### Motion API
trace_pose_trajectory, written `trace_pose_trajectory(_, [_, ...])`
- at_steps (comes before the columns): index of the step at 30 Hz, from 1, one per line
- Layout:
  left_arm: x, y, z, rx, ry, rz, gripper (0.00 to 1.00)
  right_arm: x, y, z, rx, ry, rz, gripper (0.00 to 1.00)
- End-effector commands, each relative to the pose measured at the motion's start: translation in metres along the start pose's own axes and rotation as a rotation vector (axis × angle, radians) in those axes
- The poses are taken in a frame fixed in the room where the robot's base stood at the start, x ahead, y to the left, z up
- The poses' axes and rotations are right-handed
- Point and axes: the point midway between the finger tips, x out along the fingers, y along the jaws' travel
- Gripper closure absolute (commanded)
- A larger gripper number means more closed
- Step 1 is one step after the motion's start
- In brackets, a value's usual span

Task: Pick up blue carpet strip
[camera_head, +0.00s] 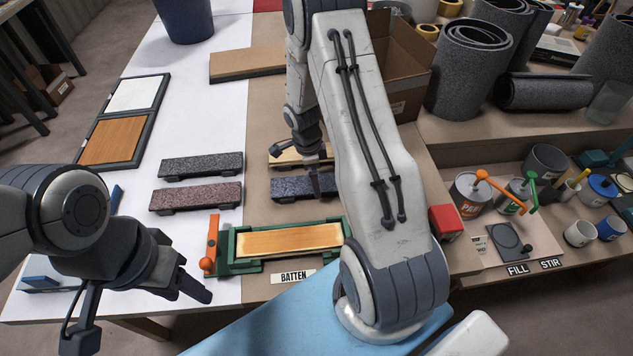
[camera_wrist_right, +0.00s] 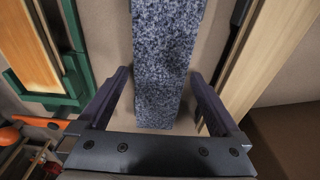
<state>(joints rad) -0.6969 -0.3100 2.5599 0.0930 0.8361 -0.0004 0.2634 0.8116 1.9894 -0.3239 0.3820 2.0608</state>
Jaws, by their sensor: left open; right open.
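The blue carpet strip (camera_head: 291,188) lies on the brown bench top behind the green batten holder, its right part hidden by my right arm. In the right wrist view the speckled blue strip (camera_wrist_right: 167,60) runs lengthwise between the open fingers of my right gripper (camera_wrist_right: 160,82), with a gap on each side. In the head view my right gripper (camera_head: 299,167) hangs over the strip and points down. I cannot tell its exact height. My left gripper (camera_head: 140,308) is open and empty near the bench's front left.
The green holder (camera_head: 227,246) with a wooden batten (camera_head: 290,240) and orange handle is in front. A grey strip (camera_head: 201,164) and a reddish strip (camera_head: 196,196) lie to the left. A pale wood strip (camera_wrist_right: 262,62) lies beside the blue one. A cardboard box (camera_head: 408,62) stands behind.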

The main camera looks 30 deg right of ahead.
Motion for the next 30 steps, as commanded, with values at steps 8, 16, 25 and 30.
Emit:
trace_pose_trajectory(8, [0.0, 0.0, 0.0, 0.0, 0.0, 0.0, 0.5, 0.005, 0.0, 0.0, 0.001, -0.001, -0.002, 0.0])
trace_pose_trajectory(16, [0.0, 0.0, 0.0, 0.0, 0.0, 0.0, 0.5, 0.005, 0.0, 0.0, 0.0, -0.001, -0.001, 0.7])
trace_pose_trajectory(25, [0.001, 0.0, 0.0, 0.0, 0.0, 0.0, 0.5, 0.0, -0.001, -0.001, 0.0, 0.0, -0.002, 0.7])
trace_pose_trajectory(30, [0.004, 0.0, 0.0, 0.0, 0.0, 0.0, 0.5, -0.018, -0.001, -0.003, 0.001, -0.001, -0.005, 0.7])
